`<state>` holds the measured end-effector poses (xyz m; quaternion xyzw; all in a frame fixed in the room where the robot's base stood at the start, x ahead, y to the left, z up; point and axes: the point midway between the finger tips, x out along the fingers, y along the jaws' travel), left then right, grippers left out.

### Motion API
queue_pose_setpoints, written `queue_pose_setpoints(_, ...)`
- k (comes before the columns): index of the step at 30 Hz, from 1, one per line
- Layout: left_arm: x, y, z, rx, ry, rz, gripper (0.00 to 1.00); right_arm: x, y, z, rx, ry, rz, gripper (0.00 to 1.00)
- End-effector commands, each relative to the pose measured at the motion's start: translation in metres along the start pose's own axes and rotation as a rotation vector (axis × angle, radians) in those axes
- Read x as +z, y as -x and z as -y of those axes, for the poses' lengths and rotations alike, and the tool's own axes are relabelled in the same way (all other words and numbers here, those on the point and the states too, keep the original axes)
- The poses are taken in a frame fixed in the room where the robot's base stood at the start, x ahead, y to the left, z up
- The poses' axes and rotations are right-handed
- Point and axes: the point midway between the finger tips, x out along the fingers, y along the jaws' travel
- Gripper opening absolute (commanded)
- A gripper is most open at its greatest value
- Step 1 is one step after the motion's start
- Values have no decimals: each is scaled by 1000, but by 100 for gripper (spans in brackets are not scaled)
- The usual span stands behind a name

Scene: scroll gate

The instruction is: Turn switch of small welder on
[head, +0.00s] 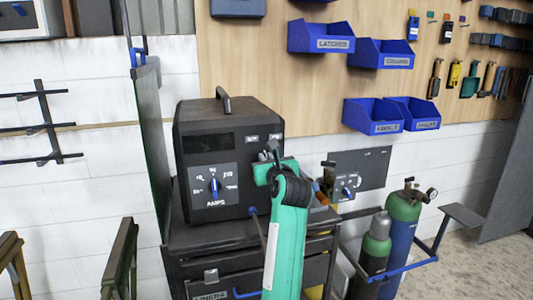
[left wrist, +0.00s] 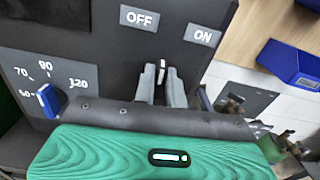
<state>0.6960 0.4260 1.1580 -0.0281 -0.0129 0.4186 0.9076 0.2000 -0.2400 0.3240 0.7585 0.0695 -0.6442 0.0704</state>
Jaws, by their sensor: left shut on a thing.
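The small welder (head: 226,160) is a dark box with a top handle, standing on a dark drawer cart. Its front has a blue AMPS knob (head: 214,186), also at the left of the left wrist view (left wrist: 48,100). In the left wrist view, an OFF label (left wrist: 139,18) and an ON label (left wrist: 202,36) sit above the switch (left wrist: 162,70), a small lever with a pale edge. My left gripper (left wrist: 161,88) is shut on the switch, one grey finger on each side. In the head view my left gripper (head: 270,152) is at the welder's right front and hides the switch. My right gripper is not in view.
Gas cylinders (head: 404,215) stand in a blue-railed rack to the right. Blue bins (head: 320,37) hang on the wooden wall panel behind. A dark upright panel (head: 149,150) stands close to the welder's left. The cart's drawers (head: 205,272) are below.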

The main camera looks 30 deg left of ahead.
Motion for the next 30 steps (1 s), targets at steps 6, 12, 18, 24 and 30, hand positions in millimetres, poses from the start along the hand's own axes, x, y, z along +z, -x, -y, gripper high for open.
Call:
queue_pose_setpoints(6,4,0,1,0,-147,-2,0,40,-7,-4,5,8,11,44)
queue_pose_setpoints(12,5,0,3,-1,-300,-3,0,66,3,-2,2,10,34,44)
queue_pose_setpoints(18,5,0,4,-1,-478,-3,0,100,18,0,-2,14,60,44)
queue_pose_setpoints(24,3,0,5,-1,-620,-3,0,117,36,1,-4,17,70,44)
queue_pose_setpoints(30,1,0,6,0,-715,-2,0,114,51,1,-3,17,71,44)
